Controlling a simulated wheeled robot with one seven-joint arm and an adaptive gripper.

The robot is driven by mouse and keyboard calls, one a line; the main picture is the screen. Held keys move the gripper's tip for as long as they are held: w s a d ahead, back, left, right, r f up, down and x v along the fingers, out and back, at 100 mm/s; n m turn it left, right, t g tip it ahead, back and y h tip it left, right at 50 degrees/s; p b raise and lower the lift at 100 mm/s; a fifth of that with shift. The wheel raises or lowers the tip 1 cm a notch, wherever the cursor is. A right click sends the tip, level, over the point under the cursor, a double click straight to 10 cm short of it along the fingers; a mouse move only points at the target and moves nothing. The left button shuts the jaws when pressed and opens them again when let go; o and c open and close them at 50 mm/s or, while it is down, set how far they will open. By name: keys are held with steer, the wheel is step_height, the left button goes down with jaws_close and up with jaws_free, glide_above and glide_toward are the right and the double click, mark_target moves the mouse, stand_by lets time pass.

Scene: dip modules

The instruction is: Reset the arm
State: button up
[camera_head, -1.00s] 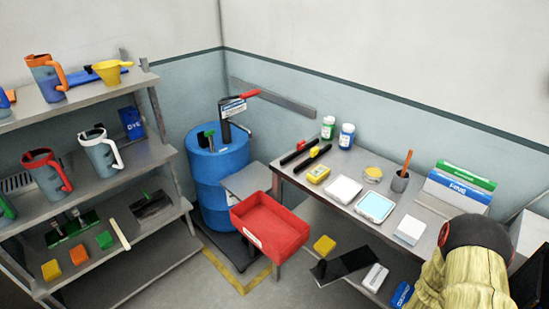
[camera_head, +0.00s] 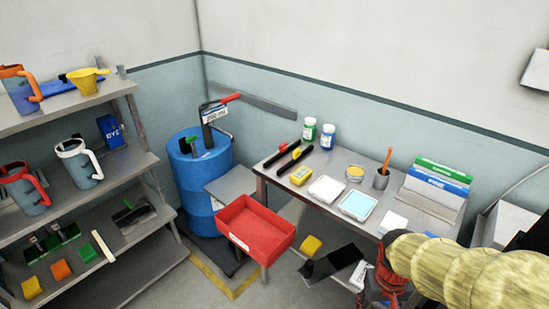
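My arm (camera_head: 465,270), in a yellowish ribbed cover, reaches in from the lower right in the head view. Its dark and red end part (camera_head: 385,285) points down in front of the table's near right edge. The fingertips of my gripper cannot be made out, so I cannot see whether it is open, shut or holding anything.
A blue drum (camera_head: 199,180) is in the corner. Grey shelves (camera_head: 130,165) with jugs stand left. Some floor between is clear.

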steer(key=a+r+n+t, duration=0.1)
steer(key=a+r, duration=0.3)
steer(key=r, duration=0.5)
steer(key=s+a+r+n+t, duration=0.1)
steer(key=a+r+t, duration=0.3)
steer(key=r, duration=0.6)
steer(key=shift+s+a+t+y, duration=0.3)
steer(key=shift+a+y, duration=0.1)
steer(key=shift+a, duration=0.15)
